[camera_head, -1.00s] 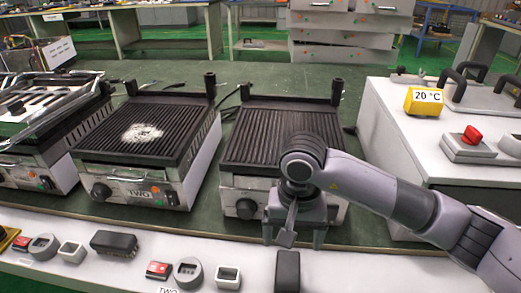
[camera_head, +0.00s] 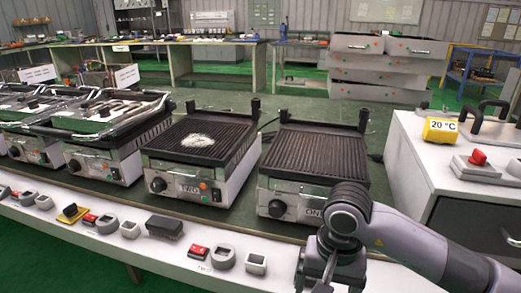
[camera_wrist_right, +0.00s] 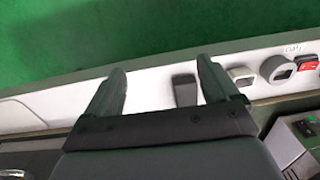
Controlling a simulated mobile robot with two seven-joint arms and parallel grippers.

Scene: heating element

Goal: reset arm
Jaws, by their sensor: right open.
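My right arm comes in from the right in the head view, bent over the white front ledge. Its gripper (camera_head: 328,278) is low in the picture, in front of grill ONE, with its tips cut off or hidden. In the right wrist view the gripper (camera_wrist_right: 160,70) is open, its two dark fingers apart with nothing held. A black block (camera_wrist_right: 185,90) on the ledge shows between the fingers in the picture, apart from both. My left gripper is not in view.
Grill ONE (camera_head: 318,158) and grill TWO (camera_head: 203,145), with a white patch, stand behind the ledge (camera_head: 190,258). Ledge controls include a red switch (camera_head: 197,251) and round grey ring (camera_head: 223,257). A white cabinet (camera_head: 425,165) with a yellow 20 °C display (camera_head: 441,130) stands right.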

